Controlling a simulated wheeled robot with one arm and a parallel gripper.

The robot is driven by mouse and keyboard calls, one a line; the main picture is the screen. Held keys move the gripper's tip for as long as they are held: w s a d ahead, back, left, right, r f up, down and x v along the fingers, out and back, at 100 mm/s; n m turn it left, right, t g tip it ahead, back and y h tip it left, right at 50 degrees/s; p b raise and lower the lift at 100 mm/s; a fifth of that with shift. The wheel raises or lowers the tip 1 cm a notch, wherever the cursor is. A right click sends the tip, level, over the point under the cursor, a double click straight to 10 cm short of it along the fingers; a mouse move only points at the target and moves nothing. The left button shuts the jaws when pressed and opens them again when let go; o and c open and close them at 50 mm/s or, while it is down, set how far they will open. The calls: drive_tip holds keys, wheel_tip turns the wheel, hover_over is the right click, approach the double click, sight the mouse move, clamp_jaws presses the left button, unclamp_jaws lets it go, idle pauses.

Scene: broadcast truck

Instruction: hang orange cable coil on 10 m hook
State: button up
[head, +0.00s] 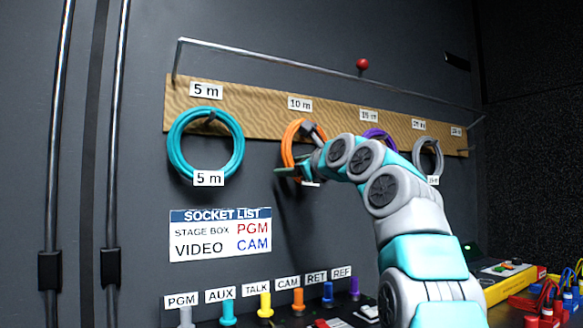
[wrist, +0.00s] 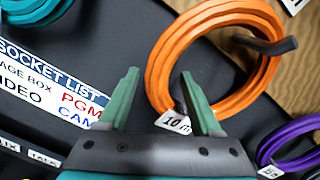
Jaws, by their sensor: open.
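The orange cable coil (head: 287,143) hangs against the wooden board below the 10 m label (head: 300,103). In the wrist view the coil (wrist: 157,62) is a full ring, with the dark hook (wrist: 270,44) passing through its upper right part. A white 10 m tag (wrist: 172,123) is at the coil's lower edge. My gripper (wrist: 160,74) is open, with its green fingers at the coil's lower left side. The right fingertip overlaps the coil in the picture; I cannot tell whether it touches. In the head view my arm partly hides the coil and hook.
A teal 5 m coil (head: 174,148) hangs to the left. Purple (head: 381,137) and grey (head: 439,157) coils hang to the right. A metal rail (head: 270,56) runs above the wooden board (head: 255,112). Labelled coloured plugs (head: 228,313) stand below the socket list (head: 220,234).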

drive_tip(key=b+v, duration=0.2)
drive_tip(key=v, duration=0.5)
drive_tip(key=shift+s+d, duration=0.25)
drive_tip(key=shift+s, duration=0.05)
idle(0.4)
